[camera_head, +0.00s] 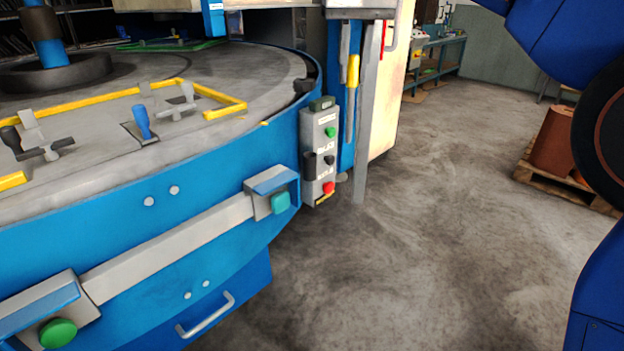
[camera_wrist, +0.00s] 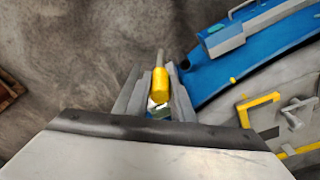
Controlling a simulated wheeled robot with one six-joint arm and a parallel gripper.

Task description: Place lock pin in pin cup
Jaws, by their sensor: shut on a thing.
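A thin grey shaft sticks out beyond the yellow part, away from the camera. The held pin is over the floor, left of the blue machine edge and apart from it. I cannot surely identify the pin cup.
The blue round table (camera_head: 150,218) fills the left of the head view, with a bar and green buttons on its side. The control box (camera_head: 319,150) stands at its right edge. Open floor (camera_head: 440,220) lies right.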

